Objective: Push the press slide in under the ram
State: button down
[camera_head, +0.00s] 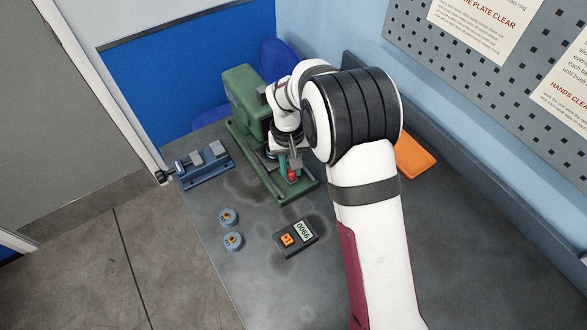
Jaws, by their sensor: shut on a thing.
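The green press (242,97) stands at the far end of the bench, left of my arm. Its long green base (303,196) reaches toward the camera. My gripper (290,172) points down over this base, in front of the press body. It is shut on a small red knob (293,175), which looks like the handle of the press slide. The slide itself is mostly hidden by my gripper and wrist. The ram is also hidden behind my wrist, so I cannot tell how far the slide is from it.
A blue vise-like fixture (205,168) sits at the bench's left edge. Two round blue pieces with brass-coloured centres (229,217) and a dark meter with an orange button (295,237) lie nearer. An orange tray (413,158) lies right of my arm. The near-left bench is mostly clear.

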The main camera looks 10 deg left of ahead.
jog(key=c, duration=0.7)
grip_release()
jog(key=r, duration=1.5)
jog(key=shift+s+a+r, duration=0.1)
jog(key=shift+a+r, duration=0.15)
jog(key=shift+r, duration=0.15)
